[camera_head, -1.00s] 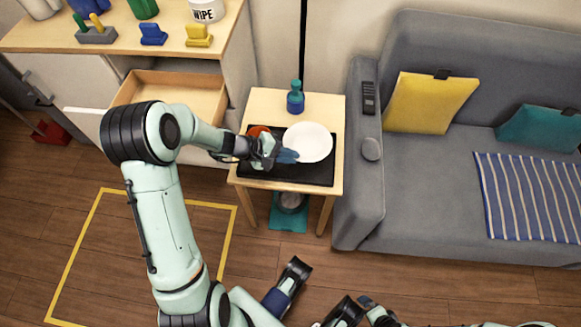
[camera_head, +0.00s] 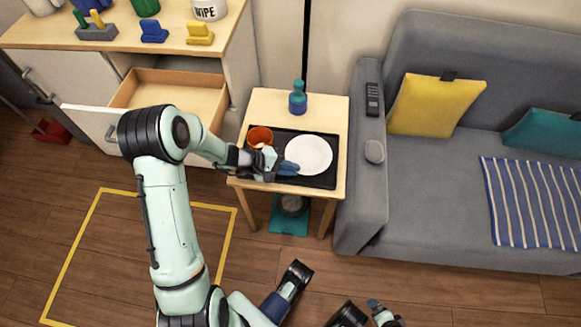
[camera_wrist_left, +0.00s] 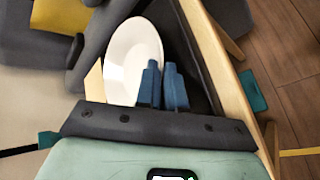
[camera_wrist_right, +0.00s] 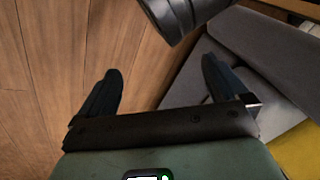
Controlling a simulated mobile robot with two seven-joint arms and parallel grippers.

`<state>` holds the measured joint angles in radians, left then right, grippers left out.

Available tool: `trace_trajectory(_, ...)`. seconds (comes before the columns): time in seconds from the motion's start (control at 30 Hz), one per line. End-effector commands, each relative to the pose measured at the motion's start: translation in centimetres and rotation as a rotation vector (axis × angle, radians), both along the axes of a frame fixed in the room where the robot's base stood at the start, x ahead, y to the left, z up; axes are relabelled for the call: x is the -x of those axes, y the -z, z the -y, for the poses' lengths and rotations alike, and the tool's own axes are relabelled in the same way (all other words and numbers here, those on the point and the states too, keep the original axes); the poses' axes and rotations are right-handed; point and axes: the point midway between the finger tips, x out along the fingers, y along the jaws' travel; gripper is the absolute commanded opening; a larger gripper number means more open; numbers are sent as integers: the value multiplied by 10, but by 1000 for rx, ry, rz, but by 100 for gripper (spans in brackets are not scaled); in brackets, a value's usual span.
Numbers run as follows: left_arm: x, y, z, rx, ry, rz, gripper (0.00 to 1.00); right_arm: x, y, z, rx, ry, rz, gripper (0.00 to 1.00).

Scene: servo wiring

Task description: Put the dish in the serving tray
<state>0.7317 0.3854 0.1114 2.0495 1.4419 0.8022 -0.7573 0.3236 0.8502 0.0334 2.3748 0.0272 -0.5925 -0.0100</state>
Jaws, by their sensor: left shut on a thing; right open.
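The dish, a white round plate (camera_head: 308,155), is over the black serving tray (camera_head: 318,181) on the small wooden side table. It looks level and within the tray's outline; whether it touches the tray is hard to tell. My left gripper (camera_head: 289,168) is shut on the dish's near left rim. In the left wrist view its blue fingers (camera_wrist_left: 162,80) are close together at the edge of the dish (camera_wrist_left: 125,65), with the black tray beside them. My right gripper (camera_wrist_right: 160,85) is open and empty, away from the table, above the floor and near the sofa.
An orange-red cup (camera_head: 260,136) stands at the tray's left end, close to my left gripper. A teal-blue bottle (camera_head: 298,99) stands behind the tray. An open drawer (camera_head: 175,95) is left of the table; a grey sofa (camera_head: 440,200) is right.

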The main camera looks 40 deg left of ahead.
Motion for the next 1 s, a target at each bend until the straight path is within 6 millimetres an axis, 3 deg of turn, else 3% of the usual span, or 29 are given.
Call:
trace_trajectory(0.07,0,0,0,0,0,0,19,1,1,0,0,1,-2,100)
trace_trajectory(0.47,1,-6,-1,0,-1,1,19,-2,-7,-1,-1,-2,9,100)
trace_trajectory(1.0,66,-63,-57,-2,-2,1,19,34,-30,-20,-48,-40,-86,100)
